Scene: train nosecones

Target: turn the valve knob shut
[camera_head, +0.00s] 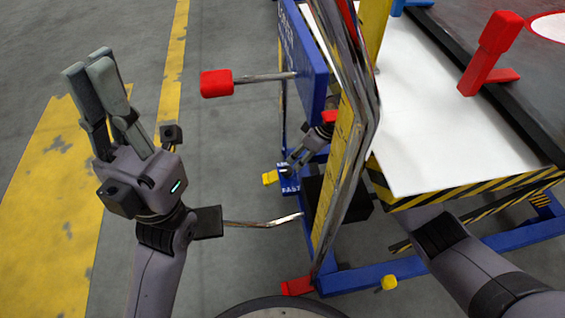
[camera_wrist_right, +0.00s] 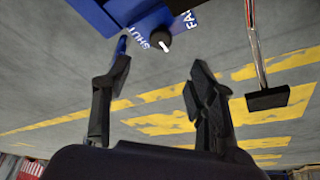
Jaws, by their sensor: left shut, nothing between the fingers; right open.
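The valve knob (camera_wrist_right: 160,41) is a small round black knob with a white mark, on a blue block lettered SHUT and FAST in the right wrist view. The white mark points toward the lower right there. My right gripper (camera_wrist_right: 160,70) is open and empty, and the knob shows beyond the gap between its fingertips. In the head view my right gripper (camera_head: 293,160) is close to the blue block with the FAST label (camera_head: 290,189); I cannot make out the knob there. My left gripper (camera_head: 97,66) is shut, empty and raised at the left, away from the cart.
A red-ended bar (camera_head: 216,83) sticks out left from the blue panel (camera_head: 304,62). A tall yellow-and-metal post (camera_head: 345,140) stands before my right arm. A white tabletop (camera_head: 430,140) with a red upright (camera_head: 490,52) lies right. Floor at left is free.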

